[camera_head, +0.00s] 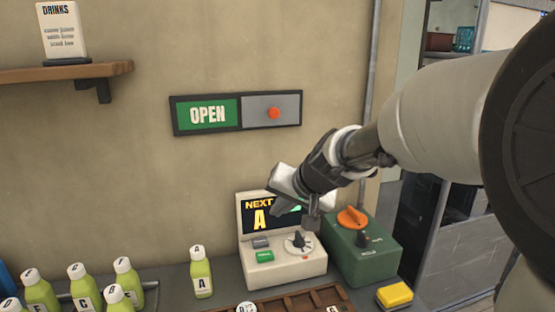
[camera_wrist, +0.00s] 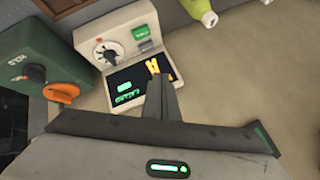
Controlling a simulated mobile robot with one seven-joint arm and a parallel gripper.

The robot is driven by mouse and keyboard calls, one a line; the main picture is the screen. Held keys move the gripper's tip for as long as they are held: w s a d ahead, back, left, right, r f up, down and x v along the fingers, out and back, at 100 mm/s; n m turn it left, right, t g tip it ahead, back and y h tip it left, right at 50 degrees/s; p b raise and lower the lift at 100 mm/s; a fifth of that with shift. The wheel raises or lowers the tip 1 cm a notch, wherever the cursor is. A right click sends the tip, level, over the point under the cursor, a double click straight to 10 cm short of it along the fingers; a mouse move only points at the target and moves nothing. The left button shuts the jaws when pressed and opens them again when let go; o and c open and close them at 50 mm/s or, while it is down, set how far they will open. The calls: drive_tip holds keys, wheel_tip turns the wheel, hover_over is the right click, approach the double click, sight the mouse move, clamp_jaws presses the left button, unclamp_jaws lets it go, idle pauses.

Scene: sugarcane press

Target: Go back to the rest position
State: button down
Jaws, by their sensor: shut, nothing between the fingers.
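My gripper (camera_head: 284,207) hangs in front of the cream machine (camera_head: 285,268) with the dark screen, covering part of that screen. In the wrist view my gripper (camera_wrist: 161,88) has its fingers together with nothing between them. Below the screen are a dial (camera_head: 299,243), a green button (camera_head: 264,256) and a grey button. In the wrist view the cream machine (camera_wrist: 95,20) shows beyond the fingers. My arm reaches in from the right.
A green box (camera_head: 362,255) with an orange knob (camera_head: 352,218) stands right of the cream machine. A yellow sponge (camera_head: 395,294) lies at the counter's front right. Bottle A (camera_head: 201,277) and several other labelled bottles stand left. An "OPEN" sign (camera_head: 208,114) and a shelf (camera_head: 45,75) are on the wall.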

drive_tip(key=s+d+n+g+h, duration=0.1)
drive_tip(key=s+d, duration=0.4)
drive_tip(key=s, duration=0.4)
drive_tip(key=s+d+h, duration=0.2)
drive_tip(key=s+d, duration=0.2)
drive_tip(key=s, duration=0.5)
drive_tip(key=s+d+n+g+h, duration=0.1)
drive_tip(key=s+d, duration=0.4)
drive_tip(key=s, duration=0.4)
wheel_tip(320, 180, up, 16)
drive_tip(key=p, duration=1.6)
drive_tip(key=shift+w, duration=0.1)
